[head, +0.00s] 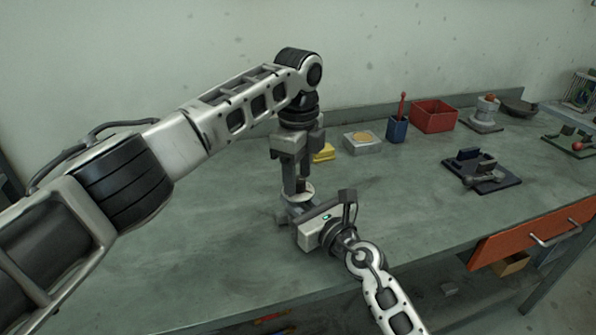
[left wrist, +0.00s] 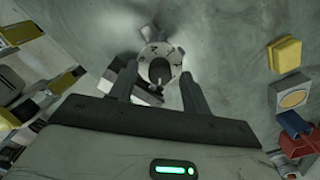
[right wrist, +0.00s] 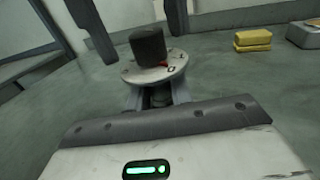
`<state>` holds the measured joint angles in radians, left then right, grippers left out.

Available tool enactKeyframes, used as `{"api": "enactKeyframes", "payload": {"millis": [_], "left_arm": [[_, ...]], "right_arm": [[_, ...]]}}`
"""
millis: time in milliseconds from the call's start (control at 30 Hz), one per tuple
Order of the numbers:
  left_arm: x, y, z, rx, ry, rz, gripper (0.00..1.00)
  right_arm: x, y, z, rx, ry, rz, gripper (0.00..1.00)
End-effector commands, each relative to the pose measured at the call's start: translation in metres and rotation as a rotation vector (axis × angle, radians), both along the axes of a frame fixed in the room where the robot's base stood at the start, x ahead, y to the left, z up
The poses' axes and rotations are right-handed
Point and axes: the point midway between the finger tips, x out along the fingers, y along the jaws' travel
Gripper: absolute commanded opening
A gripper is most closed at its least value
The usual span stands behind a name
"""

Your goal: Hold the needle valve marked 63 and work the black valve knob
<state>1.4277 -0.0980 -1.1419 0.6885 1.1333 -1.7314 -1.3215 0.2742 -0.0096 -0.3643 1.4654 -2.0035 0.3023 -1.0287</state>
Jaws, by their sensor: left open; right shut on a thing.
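The needle valve stands upright on the bench, with a pale round dial (head: 304,189) and a black knob (right wrist: 148,46) on top. The dial shows numerals and a red mark in the right wrist view (right wrist: 157,69); I cannot read a 63. My right gripper (right wrist: 158,96) is shut on the valve body just below the dial. My left gripper (head: 298,184) points down from above, open, its fingers around the knob's sides with gaps. The knob also shows between the left fingers in the left wrist view (left wrist: 160,71). The left fingers hide it in the head view.
Behind the valve are a yellow block (head: 324,153) and a pale block with a yellow disc (head: 362,142). Farther right are a blue cup (head: 397,129), a red bin (head: 433,117) and a dark board with fittings (head: 483,180). An orange drawer (head: 530,236) juts out at front right.

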Motion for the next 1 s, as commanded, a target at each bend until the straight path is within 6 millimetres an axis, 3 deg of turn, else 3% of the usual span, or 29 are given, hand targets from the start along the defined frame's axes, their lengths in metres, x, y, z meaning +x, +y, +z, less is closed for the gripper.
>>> {"api": "enactKeyframes", "payload": {"millis": [200, 367, 733, 1000], "left_arm": [[0.0, 0.0, -0.0003, 0.0, 0.0, 0.0, 0.48], [0.0, 0.0, -0.0002, 0.0, 0.0, 0.0, 0.04], [-0.0002, -0.0007, 0.0001, -0.002, 0.001, 0.038, 0.03], [-0.0005, -0.001, -0.0002, -0.002, 0.002, 0.2, 0.03]], "right_arm": [[-0.0001, -0.0001, -0.0009, -0.001, 0.002, 0.0, 0.0], [-0.0001, -0.0001, -0.0008, -0.001, 0.002, 0.0, 0.0], [-0.0001, -0.0001, -0.0009, -0.001, 0.002, 0.0, 0.0], [-0.0001, -0.0001, -0.0009, -0.001, 0.002, 0.0, 0.0]]}}
